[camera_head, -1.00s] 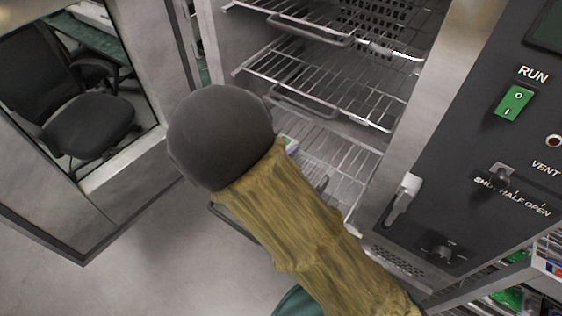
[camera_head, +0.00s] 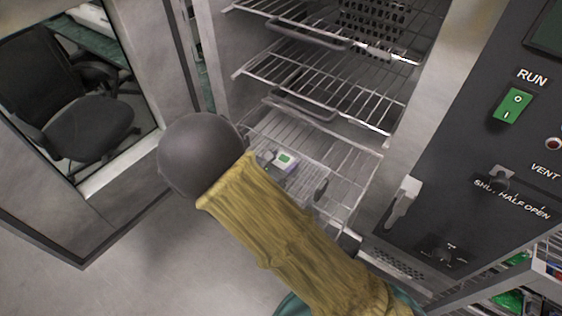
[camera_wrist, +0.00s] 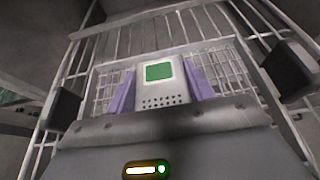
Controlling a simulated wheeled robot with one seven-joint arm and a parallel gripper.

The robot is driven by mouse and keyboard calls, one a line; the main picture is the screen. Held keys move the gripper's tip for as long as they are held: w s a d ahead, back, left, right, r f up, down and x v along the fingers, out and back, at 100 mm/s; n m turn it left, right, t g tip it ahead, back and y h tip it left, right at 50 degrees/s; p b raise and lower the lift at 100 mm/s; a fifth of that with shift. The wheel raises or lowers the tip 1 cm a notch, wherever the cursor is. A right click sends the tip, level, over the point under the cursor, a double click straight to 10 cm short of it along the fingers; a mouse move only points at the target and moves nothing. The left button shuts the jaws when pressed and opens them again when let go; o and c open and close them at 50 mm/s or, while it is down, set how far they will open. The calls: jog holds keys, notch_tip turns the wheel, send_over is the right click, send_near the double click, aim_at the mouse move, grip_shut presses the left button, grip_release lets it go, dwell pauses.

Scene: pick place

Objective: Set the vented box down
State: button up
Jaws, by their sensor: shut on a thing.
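My gripper (camera_head: 296,174) is inside the cabinet, low over the wire shelf (camera_head: 345,165). The gripper is shut on the box, but the contact faces are not clear. I cannot tell whether the box touches the shelf.
More wire shelves (camera_head: 330,78) with front handles are above. The cabinet's control panel (camera_head: 470,170) and a latch handle (camera_head: 402,203) stand to the right. An open door with a window (camera_head: 75,100) is to the left, with a chair seen through it.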

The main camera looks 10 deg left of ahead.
jog(key=shift+f, duration=0.1)
jog(key=o, duration=1)
jog(key=shift+r, duration=0.25)
jog(key=v, duration=1.2)
jog(key=shift+a, duration=0.1)
jog(key=shift+f, duration=0.1)
